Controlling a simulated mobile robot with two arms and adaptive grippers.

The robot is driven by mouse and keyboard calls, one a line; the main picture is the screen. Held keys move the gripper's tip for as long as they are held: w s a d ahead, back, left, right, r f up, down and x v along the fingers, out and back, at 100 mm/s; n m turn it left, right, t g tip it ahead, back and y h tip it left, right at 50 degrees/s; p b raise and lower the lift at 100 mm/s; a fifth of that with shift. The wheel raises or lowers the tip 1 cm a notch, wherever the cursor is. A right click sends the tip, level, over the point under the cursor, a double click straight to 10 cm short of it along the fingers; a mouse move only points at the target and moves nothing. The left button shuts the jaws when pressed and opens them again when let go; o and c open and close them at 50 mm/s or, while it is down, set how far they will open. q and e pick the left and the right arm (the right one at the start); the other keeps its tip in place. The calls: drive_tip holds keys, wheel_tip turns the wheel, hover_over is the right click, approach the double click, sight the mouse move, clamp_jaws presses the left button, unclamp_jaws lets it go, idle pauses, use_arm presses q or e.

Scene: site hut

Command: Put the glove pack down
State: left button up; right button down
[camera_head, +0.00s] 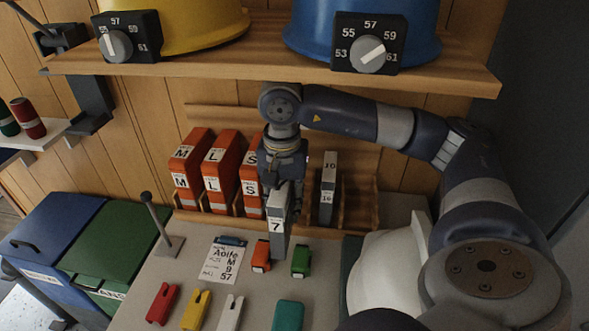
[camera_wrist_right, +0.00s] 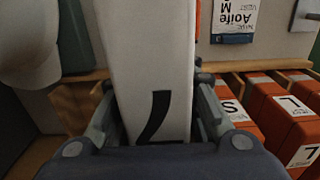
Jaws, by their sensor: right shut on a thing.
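The glove pack (camera_head: 275,238) is a tall, narrow grey-white box with a black 7 on its label. My right gripper (camera_head: 281,184) is shut on its upper part and holds it upright, in front of the orange packs. I cannot tell if its base touches the counter. In the right wrist view the pack (camera_wrist_right: 147,60) stands between the two fingers (camera_wrist_right: 153,115). Another grey pack (camera_head: 327,188), labelled 10, stands in the wooden rack to the right. My left gripper is not in view.
Orange packs (camera_head: 218,172) marked M, L and S fill the rack's left. A card (camera_head: 224,262) reading Aoife, M, 9, 57 lies on the counter (camera_head: 185,265). A shelf (camera_head: 270,78) with helmets hangs above.

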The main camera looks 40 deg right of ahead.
drive_tip(key=w+d, duration=1)
drive_tip(key=d, duration=0.2)
drive_tip(key=f+b, duration=0.5)
drive_tip(key=f, duration=0.2)
drive_tip(key=shift+s+f, duration=0.1)
drive_tip(key=shift+s, duration=0.1)
drive_tip(key=shift+w+d+f, duration=0.1)
drive_tip(key=shift+w, duration=0.05)
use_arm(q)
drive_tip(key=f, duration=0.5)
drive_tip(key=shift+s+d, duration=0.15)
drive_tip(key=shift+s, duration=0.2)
use_arm(e)
drive_tip(key=c, duration=1.5)
unclamp_jaws()
